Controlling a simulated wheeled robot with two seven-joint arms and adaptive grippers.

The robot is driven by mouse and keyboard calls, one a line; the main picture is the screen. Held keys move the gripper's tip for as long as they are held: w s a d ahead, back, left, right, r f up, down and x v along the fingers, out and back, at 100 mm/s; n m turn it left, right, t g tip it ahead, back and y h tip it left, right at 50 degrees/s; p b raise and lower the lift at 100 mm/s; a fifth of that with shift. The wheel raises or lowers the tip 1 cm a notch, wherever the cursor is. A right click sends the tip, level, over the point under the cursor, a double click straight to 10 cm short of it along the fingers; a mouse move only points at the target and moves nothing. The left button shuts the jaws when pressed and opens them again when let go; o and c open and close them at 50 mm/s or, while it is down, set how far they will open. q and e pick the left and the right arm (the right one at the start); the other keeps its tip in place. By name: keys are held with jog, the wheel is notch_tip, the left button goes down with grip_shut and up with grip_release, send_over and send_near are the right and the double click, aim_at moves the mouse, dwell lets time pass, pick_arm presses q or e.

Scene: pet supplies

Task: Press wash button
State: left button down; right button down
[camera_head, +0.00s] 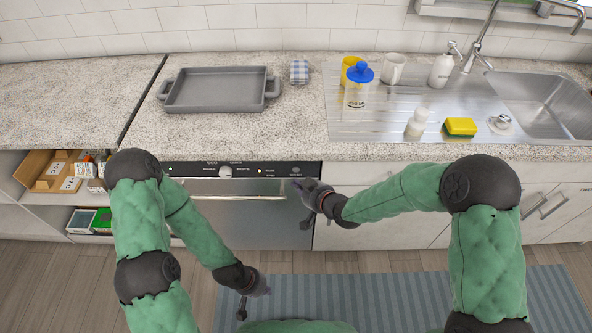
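The dishwasher (240,212) is built in under the counter, with its silver door shut. Its dark control panel (195,169) runs along the top of the front, with a round light knob (225,171) and small markings too small to read. I cannot tell which marking is the wash button. My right gripper (302,205) is at the panel's right end, in front of the dishwasher's right edge, and hides part of it. Its fingers look spread and empty; contact cannot be told. My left gripper (253,301) is low, above the rug, with fingers apart and empty.
A grey tray (215,90) sits on the counter above the dishwasher. A blue-lidded jar (357,88), white mug (393,68), soap bottle (441,72) and yellow sponge (460,127) stand around the sink (545,100). Open shelves (45,198) are at left. A striped rug (400,300) lies on the floor.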

jog(key=shift+s, duration=1.45)
jog(key=shift+f, duration=0.1)
jog(key=s+d+f+m+g+h+p, duration=0.1)
jog(key=s+d+f+m+g+h, duration=0.15)
jog(key=s+f, duration=0.35)
jog(key=s+d+f+m+g+h, duration=0.1)
jog(key=s+d+f+m+g, duration=0.2)
jog(key=f, duration=0.4)
jog(key=s+d+f+m+g, duration=0.1)
jog(key=s+f+g, duration=0.1)
jog(key=s, duration=0.4)
jog(key=s+d+f+g+p, duration=0.1)
jog(key=s+d+f+g, duration=0.1)
jog(key=s+f, duration=0.2)
jog(key=s, duration=0.3)
jog(key=shift+s+d+f+m, duration=0.3)
jog(key=shift+f+m, duration=0.05)
